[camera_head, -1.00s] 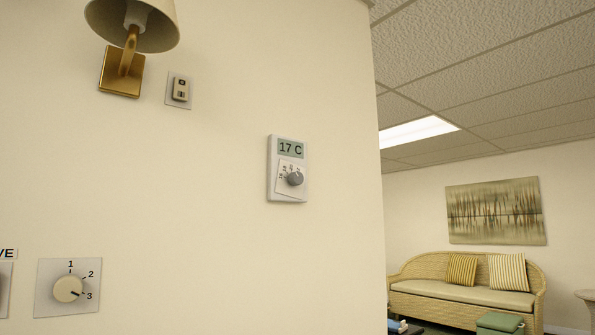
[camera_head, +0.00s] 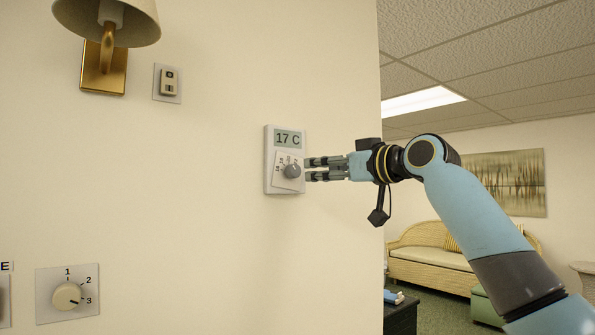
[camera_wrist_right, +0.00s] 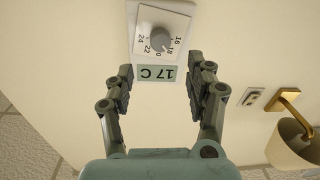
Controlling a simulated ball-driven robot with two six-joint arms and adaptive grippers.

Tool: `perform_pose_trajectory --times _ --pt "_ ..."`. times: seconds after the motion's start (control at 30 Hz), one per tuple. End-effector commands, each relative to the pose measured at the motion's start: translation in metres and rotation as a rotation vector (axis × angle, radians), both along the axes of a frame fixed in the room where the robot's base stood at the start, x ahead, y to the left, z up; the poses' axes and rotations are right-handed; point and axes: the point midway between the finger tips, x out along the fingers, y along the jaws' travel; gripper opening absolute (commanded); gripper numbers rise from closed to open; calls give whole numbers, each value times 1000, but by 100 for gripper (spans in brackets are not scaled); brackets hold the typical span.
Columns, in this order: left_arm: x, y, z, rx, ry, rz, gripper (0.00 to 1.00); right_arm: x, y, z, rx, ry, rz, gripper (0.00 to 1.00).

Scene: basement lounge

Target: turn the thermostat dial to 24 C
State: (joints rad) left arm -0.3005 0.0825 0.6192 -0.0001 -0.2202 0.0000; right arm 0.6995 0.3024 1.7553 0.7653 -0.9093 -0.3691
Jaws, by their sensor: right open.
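The thermostat (camera_head: 270,170) is a white box on the wall with a display (camera_head: 288,138) reading 17 C. Its round grey dial (camera_head: 292,171) sits below the display on a square scale plate. In the right wrist view the dial (camera_wrist_right: 160,40) shows scale numbers from 16 to 24 around it, and the display appears upside down. My right gripper (camera_head: 308,169) is open and empty, just right of the dial in the head view. In the wrist view its fingers stand apart on either side, with the dial beyond the fingertips. My left gripper is not in view.
A wall lamp (camera_head: 105,60) and a small switch (camera_head: 167,83) are up to the left. A numbered knob (camera_head: 67,296) is at lower left. The wall around the thermostat is clear. A wicker sofa (camera_head: 432,266) and a picture (camera_head: 530,180) are in the room beyond.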

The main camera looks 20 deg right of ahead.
Motion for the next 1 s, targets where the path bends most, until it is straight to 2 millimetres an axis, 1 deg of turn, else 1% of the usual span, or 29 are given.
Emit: perform_pose_trajectory --times 0.1,0.3,0.43,0.6,0.87,1.0 --pt "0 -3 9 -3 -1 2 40 22 10 3 5 2 1 55" --pt "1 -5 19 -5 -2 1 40 59 26 2 4 3 1 55" --pt "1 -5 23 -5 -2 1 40 75 32 1 2 3 0 55" --pt "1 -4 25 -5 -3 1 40 84 36 -1 1 3 -1 55" --pt "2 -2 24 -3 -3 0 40 85 36 -1 0 2 -1 55" --pt "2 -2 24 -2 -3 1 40 85 36 -1 0 2 -1 37"
